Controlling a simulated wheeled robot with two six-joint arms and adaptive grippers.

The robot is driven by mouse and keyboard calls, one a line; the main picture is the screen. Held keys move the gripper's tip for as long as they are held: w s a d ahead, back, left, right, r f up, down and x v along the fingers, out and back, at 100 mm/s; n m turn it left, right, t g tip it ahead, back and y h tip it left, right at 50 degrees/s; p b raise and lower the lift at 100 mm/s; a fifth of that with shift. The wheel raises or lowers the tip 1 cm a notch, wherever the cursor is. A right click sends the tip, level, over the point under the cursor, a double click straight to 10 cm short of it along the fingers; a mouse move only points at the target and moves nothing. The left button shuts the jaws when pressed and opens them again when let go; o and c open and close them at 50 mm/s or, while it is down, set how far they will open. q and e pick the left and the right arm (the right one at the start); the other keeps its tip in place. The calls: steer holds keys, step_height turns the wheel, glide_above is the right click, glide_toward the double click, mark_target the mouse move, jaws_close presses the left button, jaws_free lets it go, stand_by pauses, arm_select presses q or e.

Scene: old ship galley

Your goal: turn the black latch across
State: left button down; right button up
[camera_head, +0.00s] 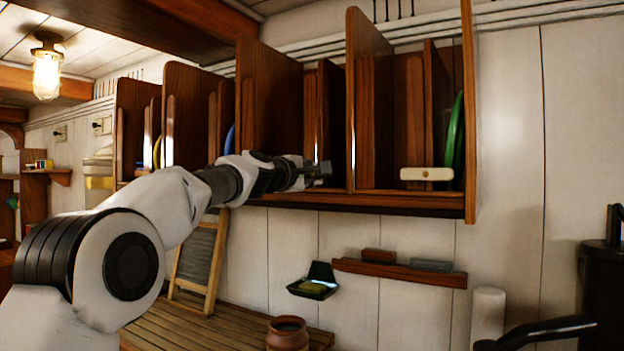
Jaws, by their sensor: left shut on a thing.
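The wooden plate rack (400,200) runs along the wall, with upright dividers and a bottom ledge. My left gripper (320,172) is at the front of a middle compartment, just left of a tall divider and above the ledge. It is shut on a small dark piece, which looks like the black latch; the fingers cover most of it, so I cannot tell its exact angle. A cream latch (427,174) with a brass pin lies level across the compartment to the right.
A green plate (454,140) stands in the right compartment; a blue plate (230,140) is farther left. A black stove (600,285) stands at right.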

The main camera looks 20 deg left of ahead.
arm_select(q)
steer(key=shift+m, duration=0.6)
steer(key=c, duration=1)
jaws_free()
steer(key=shift+o, duration=0.2)
steer(key=s+a, duration=0.1)
steer(key=s, duration=1)
steer(key=shift+s+a, duration=0.3)
steer(key=shift+a, duration=0.05)
steer(key=shift+s+f, duration=0.1)
